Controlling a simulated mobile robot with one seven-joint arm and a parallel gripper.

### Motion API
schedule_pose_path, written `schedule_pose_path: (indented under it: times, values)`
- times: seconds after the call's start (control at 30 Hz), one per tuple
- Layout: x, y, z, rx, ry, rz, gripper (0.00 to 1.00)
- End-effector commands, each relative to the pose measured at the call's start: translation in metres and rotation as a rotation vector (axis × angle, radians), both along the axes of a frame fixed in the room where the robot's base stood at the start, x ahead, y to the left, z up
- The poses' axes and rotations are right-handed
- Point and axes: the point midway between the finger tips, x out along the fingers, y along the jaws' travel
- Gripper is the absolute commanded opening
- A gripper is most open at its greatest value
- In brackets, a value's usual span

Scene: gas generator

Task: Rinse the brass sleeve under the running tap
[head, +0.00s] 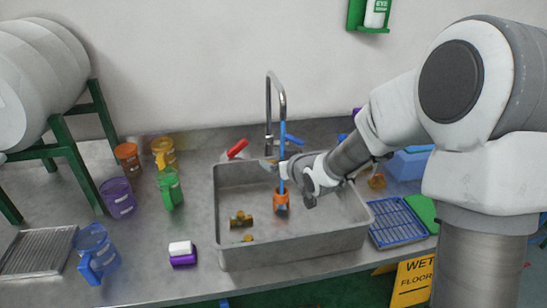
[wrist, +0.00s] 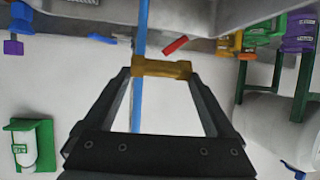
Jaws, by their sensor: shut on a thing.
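My gripper (wrist: 162,72) is shut on the brass sleeve (wrist: 170,68), which lies crosswise between the fingertips in the wrist view. In the head view my gripper (head: 289,170) is over the sink (head: 335,240), just below the tap (head: 269,110); the sleeve is too small to make out clearly there. A straight blue stream (head: 283,145) falls from the tap past my gripper. In the wrist view the stream (wrist: 137,110) crosses near the sleeve's left end; whether it touches the sleeve is unclear.
An orange cup-like thing (head: 287,204) and brass-coloured pieces (head: 241,219) are in the sink. A red-handled item (head: 237,148) lies behind it. Cups, including a purple one (head: 118,197) and a blue jug (head: 97,252), stand left. A blue rack (head: 399,222) is right.

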Motion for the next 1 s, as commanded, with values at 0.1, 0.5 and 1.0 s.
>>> schedule_pose_path:
  times: [0.1,0.5,1.0]
  values:
    - [-0.01,0.0,0.0,0.001,-0.002,0.0,0.3]
    - [-0.039,-0.001,0.0,0.0,-0.001,0.0,0.3]
    - [-0.041,-0.002,0.0,0.0,-0.001,0.0,0.3]
